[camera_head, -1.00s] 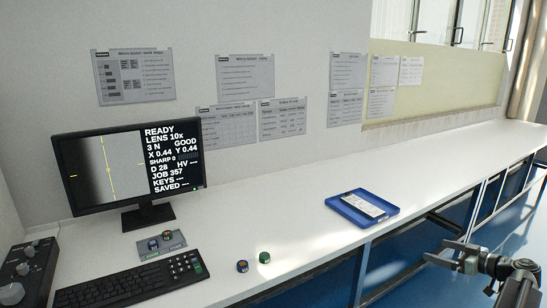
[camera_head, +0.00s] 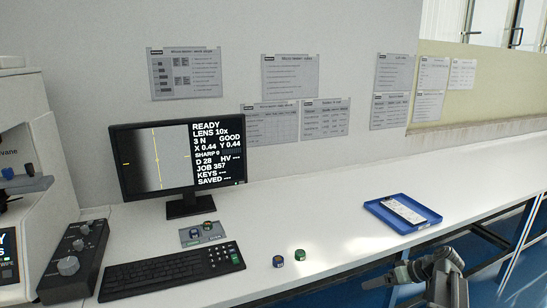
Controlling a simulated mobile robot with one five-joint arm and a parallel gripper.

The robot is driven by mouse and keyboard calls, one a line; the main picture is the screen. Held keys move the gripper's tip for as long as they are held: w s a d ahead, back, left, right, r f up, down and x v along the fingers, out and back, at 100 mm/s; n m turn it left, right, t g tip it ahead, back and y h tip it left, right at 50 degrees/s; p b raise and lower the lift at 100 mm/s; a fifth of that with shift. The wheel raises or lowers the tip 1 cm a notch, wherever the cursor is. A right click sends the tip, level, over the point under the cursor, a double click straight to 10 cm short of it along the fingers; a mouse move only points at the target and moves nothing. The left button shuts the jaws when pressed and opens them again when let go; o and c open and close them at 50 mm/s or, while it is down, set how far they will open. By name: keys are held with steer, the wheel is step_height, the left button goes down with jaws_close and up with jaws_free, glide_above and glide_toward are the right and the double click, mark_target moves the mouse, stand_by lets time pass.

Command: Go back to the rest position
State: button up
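My gripper (camera_head: 379,281) is at the lower right in the head view, in front of the bench's front edge and below the blue tray. Its fingers point left, and nothing shows held in it. The fingers are small and partly overlap my arm, so I cannot tell whether they are apart.
The white bench (camera_head: 340,225) runs along the wall. On it are a monitor (camera_head: 155,158), a keyboard (camera_head: 170,272), a control box (camera_head: 75,258), a blue tray (camera_head: 430,219) and two small round pieces, one blue (camera_head: 278,261), one green (camera_head: 300,255). A tester (camera_head: 35,150) stands at far left.

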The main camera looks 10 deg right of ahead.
steer(key=s+a+f+m+g+h, duration=0.1)
steer(key=s+a+f+g+h, duration=0.15)
steer(key=a, duration=0.65)
steer(key=s+a+f+g+h, duration=0.2)
steer(key=s+a, duration=0.1)
steer(key=a, duration=0.7)
steer(key=s+a+f+m+g+h, duration=0.1)
steer(key=s+a+f+g+h, duration=0.1)
steer(key=a, duration=0.7)
step_height(320, 180, up, 19)
steer(key=p, duration=1.8)
steer(key=shift+f, duration=0.15)
steer(key=shift+t+y, duration=0.25)
